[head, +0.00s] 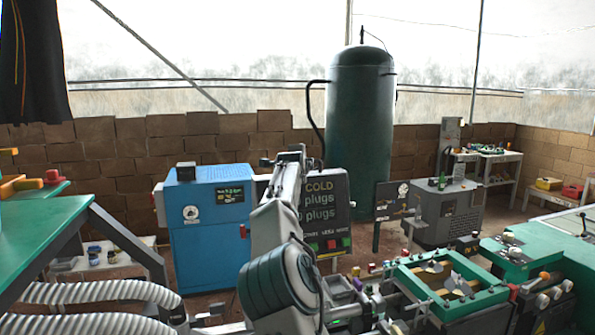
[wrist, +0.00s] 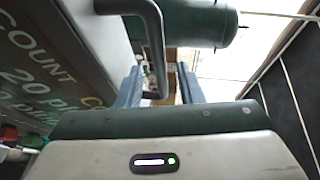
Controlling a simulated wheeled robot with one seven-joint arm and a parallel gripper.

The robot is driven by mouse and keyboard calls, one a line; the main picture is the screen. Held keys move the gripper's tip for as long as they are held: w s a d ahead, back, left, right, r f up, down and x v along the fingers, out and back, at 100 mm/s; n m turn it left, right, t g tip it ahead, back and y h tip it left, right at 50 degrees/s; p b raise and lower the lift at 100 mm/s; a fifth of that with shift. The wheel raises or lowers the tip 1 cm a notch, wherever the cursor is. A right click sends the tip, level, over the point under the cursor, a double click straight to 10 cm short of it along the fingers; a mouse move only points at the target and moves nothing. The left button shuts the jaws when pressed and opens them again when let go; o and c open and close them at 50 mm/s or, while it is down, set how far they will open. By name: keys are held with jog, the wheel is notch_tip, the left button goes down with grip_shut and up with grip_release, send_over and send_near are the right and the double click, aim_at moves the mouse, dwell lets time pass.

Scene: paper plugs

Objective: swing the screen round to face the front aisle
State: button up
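The screen (head: 333,192) is a dark upright panel in the middle of the head view, with pale and green lettering and red and green buttons below. Its left part is hidden behind my arm. In the wrist view the screen's lettered face (wrist: 45,65) runs along the left, seen at a steep slant. A grey bent handle (wrist: 154,40) comes off its edge. My gripper (wrist: 160,80) is open, with the handle between its two fingers, nearer the left one. A gap shows on the right side; contact with the left finger I cannot tell. In the head view my gripper (head: 288,160) is beside the screen's upper left.
A blue cabinet (head: 207,225) stands left of the screen, and a tall dark green tank (head: 359,130) behind it. A green-framed machine (head: 452,306) is close at front right. A green table (head: 35,225) and ribbed white hoses (head: 95,293) are at left.

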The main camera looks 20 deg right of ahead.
jog(key=b+v, duration=0.5)
jog(key=v, duration=0.6)
jog(key=shift+s+d, duration=0.1)
jog(key=s+d+f+n+g+y, duration=0.2)
jog(key=s+f, duration=0.4)
jog(key=f, duration=0.1)
jog(key=s+d+f+n+g+y, duration=0.2)
jog(key=s+f+n, duration=0.1)
jog(key=s+f, duration=0.35)
jog(key=s+a+f+n+g+y, duration=0.1)
jog(key=s+a+f+n, duration=0.4)
jog(key=s, duration=0.6)
jog(key=s+a+f+n+g+y, duration=0.1)
jog(key=s+a+f+n+g, duration=0.2)
jog(key=s+a+f+n, duration=0.3)
jog(key=s+a+f+n+g+y, duration=0.1)
jog(key=s+a+f+n, duration=0.5)
jog(key=s, duration=1)
jog(key=shift+s+f+n+g, duration=0.3)
jog(key=shift+s+f+g, duration=0.05)
jog(key=shift+f+g, duration=0.45)
jog(key=shift+a, duration=0.1)
